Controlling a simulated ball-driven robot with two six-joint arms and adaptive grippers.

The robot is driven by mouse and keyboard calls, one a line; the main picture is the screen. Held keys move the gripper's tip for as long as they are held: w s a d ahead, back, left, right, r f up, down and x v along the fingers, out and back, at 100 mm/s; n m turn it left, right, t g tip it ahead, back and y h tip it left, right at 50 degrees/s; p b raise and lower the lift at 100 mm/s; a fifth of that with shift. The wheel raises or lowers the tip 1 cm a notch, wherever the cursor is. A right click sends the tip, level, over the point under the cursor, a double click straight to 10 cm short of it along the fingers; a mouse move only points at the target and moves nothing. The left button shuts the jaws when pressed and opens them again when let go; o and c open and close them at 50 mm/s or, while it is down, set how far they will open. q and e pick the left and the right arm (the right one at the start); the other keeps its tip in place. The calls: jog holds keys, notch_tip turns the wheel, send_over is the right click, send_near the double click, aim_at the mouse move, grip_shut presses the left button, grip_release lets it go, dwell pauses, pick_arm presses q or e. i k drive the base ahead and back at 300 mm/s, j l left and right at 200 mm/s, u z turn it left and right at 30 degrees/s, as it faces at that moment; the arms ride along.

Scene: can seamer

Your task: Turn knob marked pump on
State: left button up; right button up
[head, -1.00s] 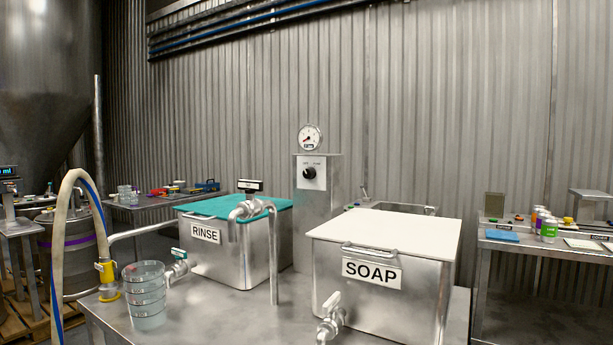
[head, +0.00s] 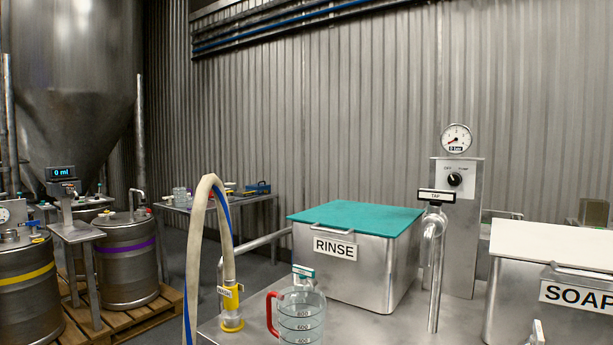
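The black knob (head: 454,179) sits on a grey metal control post (head: 463,225) behind the table. Small lettering stands above it; the right-hand word appears to be PUMP, the left-hand one OFF. The knob's exact setting is too small to tell. A round pressure gauge (head: 456,139) with a red needle stands on top of the post. The tap (head: 433,222) with a black TAP label rises in front of the post and overlaps its left edge. Neither of my grippers shows in the head view.
The RINSE box (head: 347,276) with a teal lid stands left of the post. The SOAP box (head: 550,312) is at the right edge. A measuring jug (head: 300,318) with a red handle and a beige hose (head: 198,240) stand in front. Kegs (head: 125,262) are at left.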

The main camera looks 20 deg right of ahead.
aim_at(454, 179)
jog(key=i+j+u, duration=0.65)
jog(key=i, duration=0.25)
jog(key=i+u, duration=0.35)
jog(key=i+z, duration=0.45)
jog(key=i+j+z, duration=0.4)
jog(key=i, duration=0.25)
jog(key=i+z, duration=0.15)
jog(key=z, duration=0.3)
jog(key=i+z, duration=0.15)
jog(key=z, duration=0.25)
jog(key=i+z, duration=0.2)
jog(key=z, duration=0.25)
jog(key=i+j+z, duration=0.1)
jog(key=z, duration=0.3)
jog(key=i+j+z, duration=0.1)
jog(key=z, duration=0.35)
jog(key=i+j+z, duration=0.1)
jog(key=j+z, duration=0.3)
jog(key=l, duration=0.1)
